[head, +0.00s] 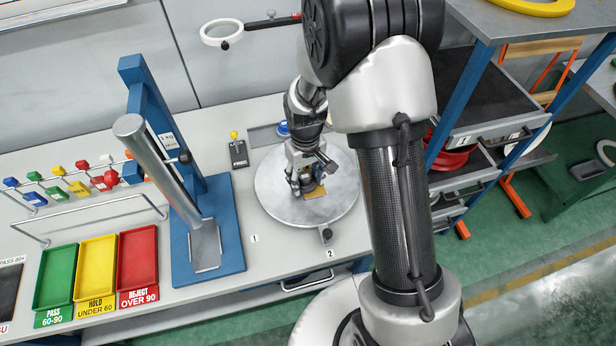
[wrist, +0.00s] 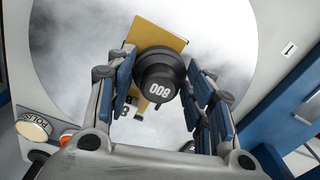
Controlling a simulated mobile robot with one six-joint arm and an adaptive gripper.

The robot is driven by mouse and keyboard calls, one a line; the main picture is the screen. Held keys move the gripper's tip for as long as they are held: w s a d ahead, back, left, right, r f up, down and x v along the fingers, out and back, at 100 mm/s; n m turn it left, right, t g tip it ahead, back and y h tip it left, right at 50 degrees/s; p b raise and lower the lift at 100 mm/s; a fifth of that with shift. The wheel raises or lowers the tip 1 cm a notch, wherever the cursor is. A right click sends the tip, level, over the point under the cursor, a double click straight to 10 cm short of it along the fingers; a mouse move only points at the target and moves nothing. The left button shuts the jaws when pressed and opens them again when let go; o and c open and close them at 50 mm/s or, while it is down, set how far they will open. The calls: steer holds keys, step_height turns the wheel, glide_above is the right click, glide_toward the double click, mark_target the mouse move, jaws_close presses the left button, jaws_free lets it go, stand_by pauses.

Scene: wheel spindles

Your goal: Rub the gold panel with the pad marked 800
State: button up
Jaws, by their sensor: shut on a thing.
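My gripper (head: 307,184) is over the round metal plate (head: 275,200), low near its surface. Its fingers are closed on the sides of a black round pad marked 800 (wrist: 160,78), whose number reads upside down in the wrist view. The gold panel (wrist: 158,34) lies under and beyond the pad, partly hidden by it. In the head view a corner of the gold panel (head: 318,193) shows beside the fingers.
A blue stand with a slanted metal cylinder (head: 160,165) is left of the plate. Green, yellow and red trays (head: 97,275) lie further left. A small black box with a yellow knob (head: 238,153) stands beside the plate. A blue-framed drawer rack (head: 470,140) is at right.

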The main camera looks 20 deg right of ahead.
step_height(320, 180, up, 4)
steer(key=shift+a+f+p, duration=0.15)
steer(key=shift+f+p, duration=0.1)
steer(key=shift+p, duration=0.8)
steer(key=shift+r+p, duration=0.3)
steer(key=shift+r, duration=0.1)
steer(key=shift+r+p, duration=0.55)
steer(key=shift+r, duration=0.15)
steer(key=shift+r+p, duration=0.9)
steer(key=shift+r, duration=0.4)
